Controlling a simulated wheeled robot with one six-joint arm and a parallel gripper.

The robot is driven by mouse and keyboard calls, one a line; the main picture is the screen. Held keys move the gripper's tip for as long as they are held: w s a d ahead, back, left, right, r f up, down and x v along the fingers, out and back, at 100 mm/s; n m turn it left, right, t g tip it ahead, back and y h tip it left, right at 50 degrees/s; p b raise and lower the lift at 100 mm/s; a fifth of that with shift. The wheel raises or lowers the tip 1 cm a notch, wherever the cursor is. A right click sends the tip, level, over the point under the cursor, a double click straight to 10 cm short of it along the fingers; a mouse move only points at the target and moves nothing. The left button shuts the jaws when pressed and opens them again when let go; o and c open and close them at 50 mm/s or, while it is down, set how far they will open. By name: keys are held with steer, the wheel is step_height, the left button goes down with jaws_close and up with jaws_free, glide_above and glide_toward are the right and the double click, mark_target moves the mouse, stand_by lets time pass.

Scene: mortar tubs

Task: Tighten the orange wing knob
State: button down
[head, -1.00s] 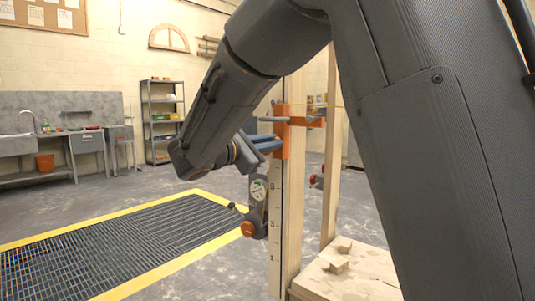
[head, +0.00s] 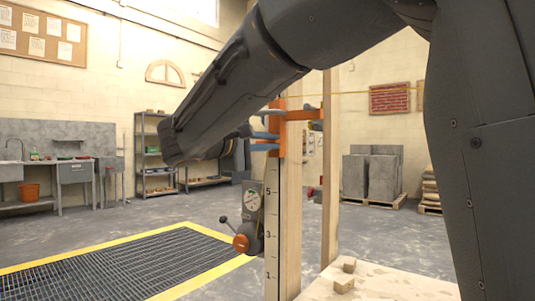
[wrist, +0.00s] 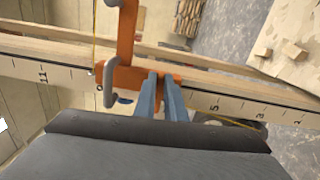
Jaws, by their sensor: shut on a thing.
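An orange clamp (head: 281,131) grips the upright wooden post with the numbered white scale. It also shows in the wrist view (wrist: 125,45), with a grey hooked bar (wrist: 110,82) beside it. My gripper (wrist: 160,80) has its two blue-grey fingers close together against the clamp's orange body. In the head view my gripper (head: 264,140) meets the clamp from the left. The fingers are shut on a small part there, apparently the orange wing knob, which they hide almost wholly.
A second post (head: 330,170) stands to the right. A board with wooden blocks (head: 345,275) lies below. A yellow-edged floor grate (head: 130,265) is at left.

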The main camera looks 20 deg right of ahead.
steer(key=shift+w+r+m+b, duration=0.1)
steer(key=shift+r+m+b, duration=0.15)
steer(key=shift+m+b, duration=0.2)
steer(key=c, duration=1.8)
jaws_free()
steer(key=shift+f, duration=0.15)
steer(key=shift+a, duration=0.2)
steer(key=v, duration=0.7)
steer(key=shift+s+a+p, duration=0.2)
steer(key=shift+s+p, duration=0.05)
steer(key=shift+p, duration=0.15)
